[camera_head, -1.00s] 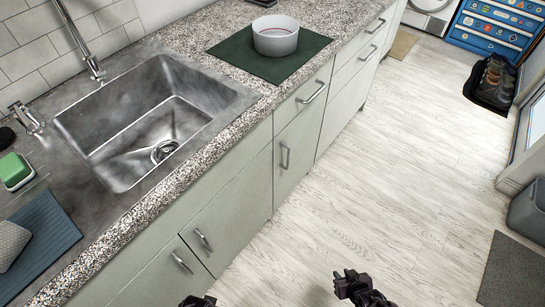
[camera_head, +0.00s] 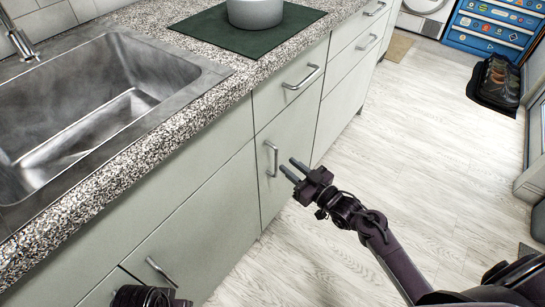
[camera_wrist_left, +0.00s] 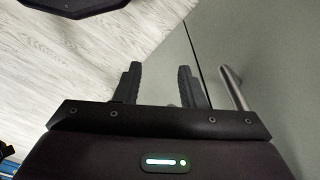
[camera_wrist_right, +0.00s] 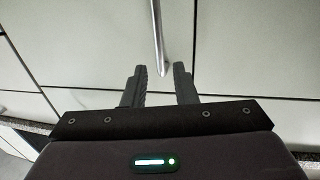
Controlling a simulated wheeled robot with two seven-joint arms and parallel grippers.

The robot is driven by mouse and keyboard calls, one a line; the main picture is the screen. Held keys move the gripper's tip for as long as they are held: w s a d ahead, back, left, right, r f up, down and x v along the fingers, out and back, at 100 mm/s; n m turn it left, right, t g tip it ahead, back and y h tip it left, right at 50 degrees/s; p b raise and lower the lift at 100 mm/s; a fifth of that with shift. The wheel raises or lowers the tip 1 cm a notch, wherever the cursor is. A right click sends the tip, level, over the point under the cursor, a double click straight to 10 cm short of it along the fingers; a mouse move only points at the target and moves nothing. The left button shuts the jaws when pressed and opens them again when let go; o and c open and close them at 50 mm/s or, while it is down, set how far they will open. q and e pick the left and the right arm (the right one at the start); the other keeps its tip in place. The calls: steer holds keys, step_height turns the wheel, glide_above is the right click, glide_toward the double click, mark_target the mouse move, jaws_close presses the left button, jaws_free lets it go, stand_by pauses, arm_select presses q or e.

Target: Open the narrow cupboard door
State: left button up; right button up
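The narrow cupboard door (camera_head: 287,167) is shut, below a drawer and right of the sink cupboards. Its upright metal handle (camera_head: 271,158) is near the door's left edge. My right gripper (camera_head: 293,170) is open and empty, close in front of this handle but apart from it in the head view. In the right wrist view the handle (camera_wrist_right: 158,38) stands just beyond and between the open fingertips (camera_wrist_right: 158,70). My left gripper (camera_wrist_left: 158,70) is open and empty in the left wrist view, low by the sink cupboards, beside another metal handle (camera_wrist_left: 234,88).
A drawer (camera_head: 290,82) with a bar handle is above the narrow door. The granite counter (camera_head: 120,165) holds the sink (camera_head: 75,115) and a pot (camera_head: 256,12) on a green mat. The pale floor (camera_head: 400,150) right of the cupboards is clear. Shoes (camera_head: 497,80) lie far right.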

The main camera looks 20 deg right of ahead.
steer(key=b+x, duration=0.1)
steer(key=x, duration=0.5)
steer(key=shift+w+a, duration=0.15)
steer(key=shift+w, duration=0.15)
jaws_close()
